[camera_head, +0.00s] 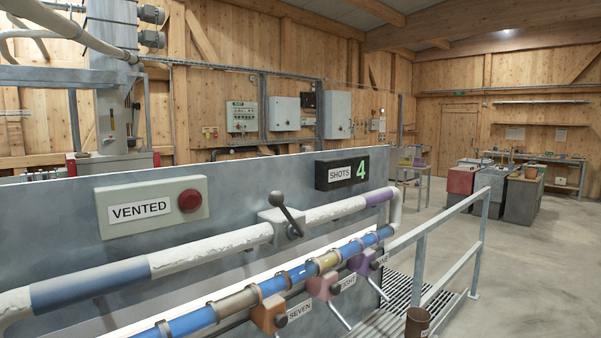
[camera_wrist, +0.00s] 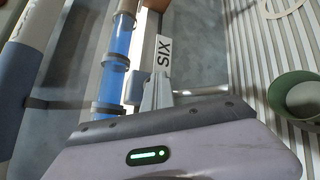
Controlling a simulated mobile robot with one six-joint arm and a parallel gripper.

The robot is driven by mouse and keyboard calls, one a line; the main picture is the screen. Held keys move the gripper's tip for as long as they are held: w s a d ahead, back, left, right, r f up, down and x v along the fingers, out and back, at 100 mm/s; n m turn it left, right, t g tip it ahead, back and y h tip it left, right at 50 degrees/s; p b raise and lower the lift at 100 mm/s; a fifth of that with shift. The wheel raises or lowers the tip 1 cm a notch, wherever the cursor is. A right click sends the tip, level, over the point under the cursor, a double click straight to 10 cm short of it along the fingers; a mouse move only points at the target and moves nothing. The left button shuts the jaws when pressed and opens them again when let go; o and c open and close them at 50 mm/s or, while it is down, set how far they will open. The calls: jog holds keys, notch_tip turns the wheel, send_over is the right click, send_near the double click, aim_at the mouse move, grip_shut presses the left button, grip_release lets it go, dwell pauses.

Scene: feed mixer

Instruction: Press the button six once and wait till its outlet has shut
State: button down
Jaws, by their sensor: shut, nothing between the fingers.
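In the wrist view a white label reading SIX (camera_wrist: 163,52) stands sideways just beyond my gripper (camera_wrist: 157,80). My gripper's fingers are shut and empty, with their tips close to the label's lower end. The button six itself is not clearly visible; the fingers may cover it. I cannot tell whether they touch it. The outlet of six cannot be made out. In the head view the labels SEVEN (camera_head: 299,311), EIGHT (camera_head: 348,282) and NINE (camera_head: 380,262) show beside orange, pink and purple blocks. Neither six nor my gripper shows there.
A blue-filled tube (camera_wrist: 118,50) runs left of the label. A green cup (camera_wrist: 298,98) stands on ribbed grating at right. In the head view, a panel carries a VENTED sign (camera_head: 140,211), a red knob (camera_head: 190,200) and a SHOTS display reading 4 (camera_head: 342,171). A railing (camera_head: 480,235) stands right.

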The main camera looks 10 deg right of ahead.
dwell(0.4)
jog(key=shift+w+a+r, duration=0.1)
jog(key=shift+w+a, duration=0.15)
jog(key=shift+s+d+b, duration=0.1)
jog(key=shift+d+b, duration=0.05)
jog(key=shift+b, duration=0.2)
jog(key=shift+s, duration=0.1)
jog(key=s+d, duration=0.2)
jog(key=s, duration=0.1)
jog(key=s+d+b, duration=0.1)
jog(key=s, duration=0.1)
dwell(0.3)
